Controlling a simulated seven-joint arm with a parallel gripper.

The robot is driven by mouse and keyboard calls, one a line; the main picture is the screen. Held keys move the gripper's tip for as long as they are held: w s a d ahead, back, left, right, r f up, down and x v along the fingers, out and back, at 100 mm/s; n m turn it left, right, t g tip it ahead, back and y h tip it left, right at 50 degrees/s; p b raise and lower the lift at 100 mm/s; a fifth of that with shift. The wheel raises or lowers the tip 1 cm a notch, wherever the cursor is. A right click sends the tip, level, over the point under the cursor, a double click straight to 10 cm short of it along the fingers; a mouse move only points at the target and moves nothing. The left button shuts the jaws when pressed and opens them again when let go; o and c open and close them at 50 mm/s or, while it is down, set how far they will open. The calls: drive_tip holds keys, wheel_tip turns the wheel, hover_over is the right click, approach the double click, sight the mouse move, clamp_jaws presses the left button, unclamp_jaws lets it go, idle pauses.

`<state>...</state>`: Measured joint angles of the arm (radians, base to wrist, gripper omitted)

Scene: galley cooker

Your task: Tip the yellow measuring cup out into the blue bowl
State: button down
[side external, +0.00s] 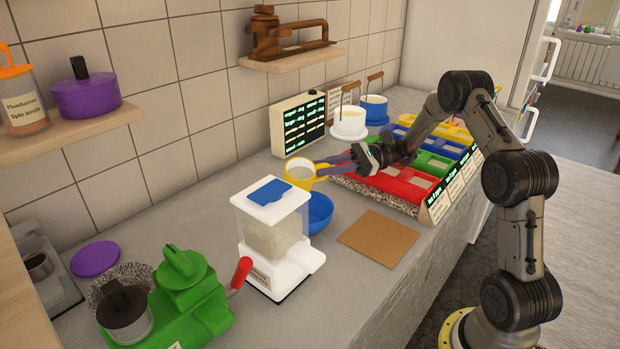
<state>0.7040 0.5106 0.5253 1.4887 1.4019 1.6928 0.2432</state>
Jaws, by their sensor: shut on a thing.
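The yellow measuring cup (299,173) is in the middle of the side external view, with pale contents showing inside its rim. It looks roughly upright. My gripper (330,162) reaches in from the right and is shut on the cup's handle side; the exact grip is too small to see. The blue bowl (320,212) stands on the counter just below and in front of the cup, partly hidden behind the white dispenser. The cup appears to be above or just behind the bowl; I cannot tell which. The bowl's inside looks empty where it shows.
The white dispenser (272,238) with a blue lid stands close to the bowl. A brown board (378,238) lies to the right. Coloured trays (402,183) sit under my arm. A display box (298,124) stands by the wall. A green machine (180,300) is at front left.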

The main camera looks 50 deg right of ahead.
drive_tip(key=shift+r+n, duration=0.1)
drive_tip(key=shift+n, duration=0.2)
drive_tip(key=shift+n, duration=0.8)
idle(0.5)
drive_tip(key=shift+n, duration=0.6)
drive_tip(key=shift+n, duration=0.3)
drive_tip(key=shift+s+a+f+n, duration=0.1)
drive_tip(key=shift+s+f+n, duration=0.1)
drive_tip(key=shift+n, duration=1.05)
drive_tip(key=shift+s+a+f+n, duration=0.1)
drive_tip(key=shift+s+n, duration=0.1)
drive_tip(key=shift+n, duration=1.05)
idle(3.0)
